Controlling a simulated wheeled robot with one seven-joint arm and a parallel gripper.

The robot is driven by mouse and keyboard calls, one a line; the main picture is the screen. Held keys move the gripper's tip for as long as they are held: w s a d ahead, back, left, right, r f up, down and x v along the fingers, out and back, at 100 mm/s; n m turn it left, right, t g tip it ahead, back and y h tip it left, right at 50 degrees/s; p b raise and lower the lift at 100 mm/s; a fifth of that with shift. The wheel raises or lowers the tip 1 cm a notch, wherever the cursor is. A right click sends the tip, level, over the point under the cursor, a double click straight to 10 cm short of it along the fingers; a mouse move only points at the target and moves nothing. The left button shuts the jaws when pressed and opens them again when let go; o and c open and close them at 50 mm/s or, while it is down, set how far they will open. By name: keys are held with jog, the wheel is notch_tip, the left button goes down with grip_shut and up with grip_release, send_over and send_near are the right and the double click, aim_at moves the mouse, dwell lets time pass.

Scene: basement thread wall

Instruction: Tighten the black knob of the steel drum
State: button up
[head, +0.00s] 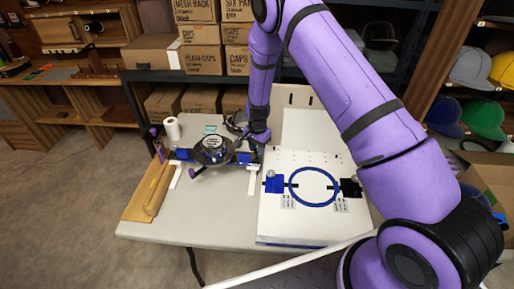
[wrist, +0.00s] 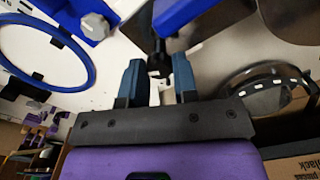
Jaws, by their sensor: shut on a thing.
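The drum (head: 211,151) is a dark round piece with a pale label, set between blue brackets on the table. In the wrist view a blue bracket (wrist: 182,12) and part of a curved grey surface, probably the drum, (wrist: 225,45) show at the top. The black knob (wrist: 159,64) sits between the two blue-grey fingertips of my gripper (wrist: 158,74), which is shut on it. In the head view my gripper (head: 258,139) is at the right end of the drum's bracket, and the knob cannot be made out there.
A white board with a blue hoop (head: 315,187) lies right of my gripper. A black banded ring (head: 236,122) is close behind the drum. A white roll (head: 172,129) and a wooden roller (head: 158,188) are to the left. Cardboard boxes (head: 201,59) stand behind the table.

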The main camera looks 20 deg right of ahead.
jog(key=m, duration=0.6)
jog(key=shift+m, duration=0.3)
jog(key=m, duration=0.5)
jog(key=shift+a, duration=0.1)
jog(key=shift+m, duration=0.3)
jog(key=o, duration=0.9)
jog(key=shift+r, duration=0.15)
notch_tip(320, 180, up, 11)
jog(key=shift+w+f, duration=0.1)
jog(key=shift+f, duration=0.1)
